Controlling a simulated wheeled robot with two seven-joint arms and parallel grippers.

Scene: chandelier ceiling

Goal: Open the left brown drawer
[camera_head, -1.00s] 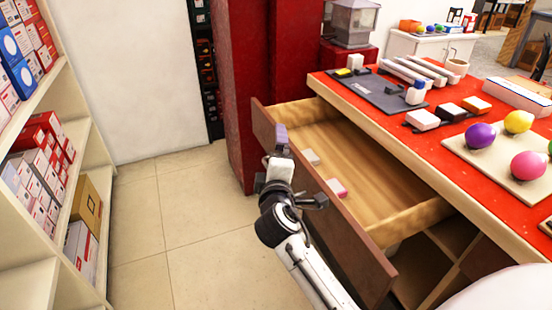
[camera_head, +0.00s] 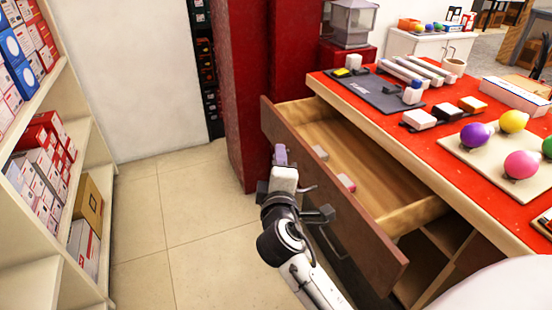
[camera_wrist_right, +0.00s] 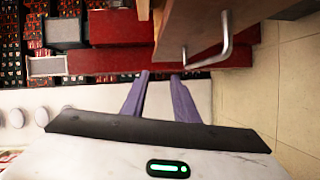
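The brown drawer (camera_head: 375,235) under the red-topped desk is pulled well out, showing its pale wooden inside. My left gripper is not in view.
The red desk top (camera_head: 450,175) holds a dark tray (camera_head: 378,92), blocks and colored bulbs on a board. A red cabinet (camera_head: 245,100) stands behind the drawer. A shelf of boxes (camera_head: 65,230) is on the left. The tiled floor (camera_head: 190,220) between is clear.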

